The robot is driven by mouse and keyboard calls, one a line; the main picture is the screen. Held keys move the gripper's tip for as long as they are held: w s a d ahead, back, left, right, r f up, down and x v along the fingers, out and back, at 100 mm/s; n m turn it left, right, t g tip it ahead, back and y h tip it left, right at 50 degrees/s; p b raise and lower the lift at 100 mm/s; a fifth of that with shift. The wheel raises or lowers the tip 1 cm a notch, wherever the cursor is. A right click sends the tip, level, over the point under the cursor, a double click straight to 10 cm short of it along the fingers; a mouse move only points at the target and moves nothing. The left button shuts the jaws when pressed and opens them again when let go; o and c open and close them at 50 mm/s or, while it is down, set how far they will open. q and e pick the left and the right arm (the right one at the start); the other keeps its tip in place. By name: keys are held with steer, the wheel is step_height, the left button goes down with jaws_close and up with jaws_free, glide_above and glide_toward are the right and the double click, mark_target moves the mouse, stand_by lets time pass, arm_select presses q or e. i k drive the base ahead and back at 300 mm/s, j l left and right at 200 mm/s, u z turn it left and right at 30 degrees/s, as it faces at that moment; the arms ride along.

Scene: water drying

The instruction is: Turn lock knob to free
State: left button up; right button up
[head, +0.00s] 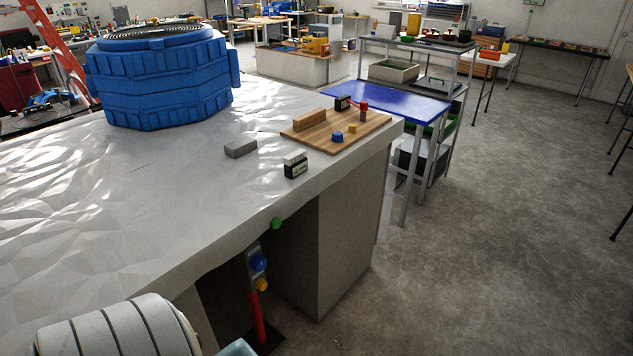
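No part in the head view is clearly marked as the lock knob. A wooden board (312,138) on the grey-white worktop carries a small blue knob-like piece (337,137), a yellow one (352,129) and a red-topped piece (363,109). Below the worktop's edge, a post (259,310) with a red lower part bears a green round knob (276,224), a blue one (258,263) and a yellow one (262,284). Their turn positions are too small to read.
A large blue ribbed unit (160,85) stands on the crinkled worktop (120,185). A grey block (240,148) and a black-and-white box (296,166) lie near its edge. A blue-topped table (385,100) and shelf stand behind. The floor (500,220) at right is clear.

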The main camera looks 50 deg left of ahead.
mark_target(261, 284)
steer(key=i+u, duration=0.25)
steer(key=i, duration=0.2)
steer(key=i+l+u, duration=0.2)
steer(key=i, duration=0.25)
steer(key=i+l+u, duration=0.25)
steer(key=i, duration=0.15)
